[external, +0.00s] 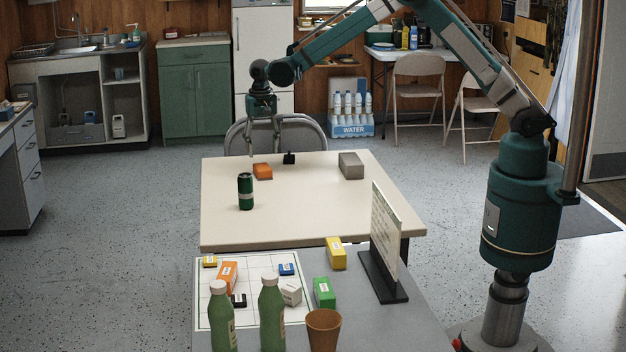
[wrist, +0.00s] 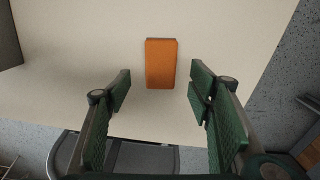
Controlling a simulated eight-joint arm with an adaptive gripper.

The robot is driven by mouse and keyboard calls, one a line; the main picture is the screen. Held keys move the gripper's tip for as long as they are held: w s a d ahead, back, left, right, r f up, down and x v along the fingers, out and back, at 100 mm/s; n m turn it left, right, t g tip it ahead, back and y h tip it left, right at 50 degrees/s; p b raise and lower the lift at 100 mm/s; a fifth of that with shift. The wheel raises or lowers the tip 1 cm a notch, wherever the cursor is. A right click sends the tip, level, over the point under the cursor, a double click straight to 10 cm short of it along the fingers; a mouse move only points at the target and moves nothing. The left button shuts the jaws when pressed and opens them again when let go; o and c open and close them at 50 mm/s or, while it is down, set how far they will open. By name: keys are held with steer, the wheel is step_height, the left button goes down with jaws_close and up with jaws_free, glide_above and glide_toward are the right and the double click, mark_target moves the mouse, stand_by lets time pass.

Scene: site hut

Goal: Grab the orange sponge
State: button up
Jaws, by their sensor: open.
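The orange sponge (external: 262,171) lies flat on the cream table (external: 310,215), near its far edge. In the wrist view the sponge (wrist: 160,63) is an orange block between and a little beyond my fingertips, touching neither. My gripper (external: 264,148) hangs above the far side of the table, over the sponge area. In the wrist view my gripper (wrist: 160,90) is open and empty, with its green pads wide apart on either side of the sponge.
A dark green can (external: 245,191) stands left of the sponge. A small black item (external: 289,158) and a grey block (external: 351,165) lie to the right. A chair (external: 300,124) stands behind the table. Bottles (external: 272,315) and several boxes stand on the nearer table.

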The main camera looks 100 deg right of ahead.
mark_target(262, 166)
steer(key=shift+f, duration=0.15)
steer(key=shift+f, duration=1.2)
steer(key=shift+f, duration=0.1)
steer(key=shift+f+b, duration=0.8)
steer(key=shift+f, duration=1.75)
steer(key=shift+c, duration=0.3)
steer(key=c, duration=0.8)
